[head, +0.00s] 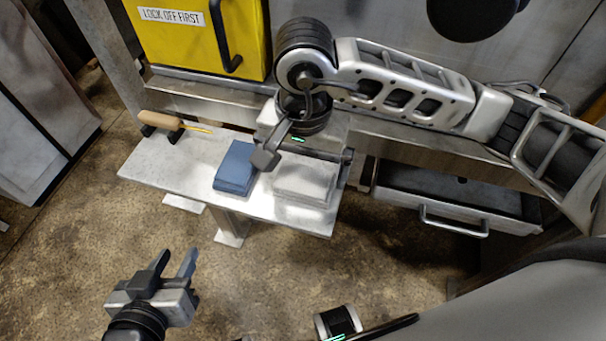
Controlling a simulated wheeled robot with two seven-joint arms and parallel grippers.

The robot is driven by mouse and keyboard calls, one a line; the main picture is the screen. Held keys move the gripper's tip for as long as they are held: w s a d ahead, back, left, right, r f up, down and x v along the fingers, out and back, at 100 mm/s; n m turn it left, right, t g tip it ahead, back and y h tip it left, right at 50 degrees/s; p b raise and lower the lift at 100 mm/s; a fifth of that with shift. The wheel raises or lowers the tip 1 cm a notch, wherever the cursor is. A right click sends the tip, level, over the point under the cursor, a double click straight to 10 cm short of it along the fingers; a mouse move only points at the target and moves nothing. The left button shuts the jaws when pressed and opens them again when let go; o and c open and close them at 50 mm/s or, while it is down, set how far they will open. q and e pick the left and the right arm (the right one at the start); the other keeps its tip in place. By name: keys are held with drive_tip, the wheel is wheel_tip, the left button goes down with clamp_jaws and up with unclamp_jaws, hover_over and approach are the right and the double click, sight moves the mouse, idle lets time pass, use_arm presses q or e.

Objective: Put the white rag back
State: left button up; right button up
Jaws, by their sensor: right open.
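The white rag (303,184) is a flat folded pad lying on the right part of a grey metal shelf (150,170). My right gripper (307,158) comes in from the right and hangs over the far side of the rag. Its fingers are apart, one on the left near the blue pad and one on the right near the shelf's edge. Whether the fingers touch the rag I cannot tell. My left gripper (174,262) is open and empty, low over the floor in front of the shelf.
A folded blue pad (235,167) lies just left of the white rag. A wooden-handled tool (162,119) rests at the shelf's far left. Behind stands a yellow box (185,45) with a black handle. A grey drawer (455,205) is to the right.

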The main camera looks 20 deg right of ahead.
sight(303, 185)
wheel_tip(303, 185, up, 8)
drive_tip(key=shift+f, duration=0.25)
idle(0.4)
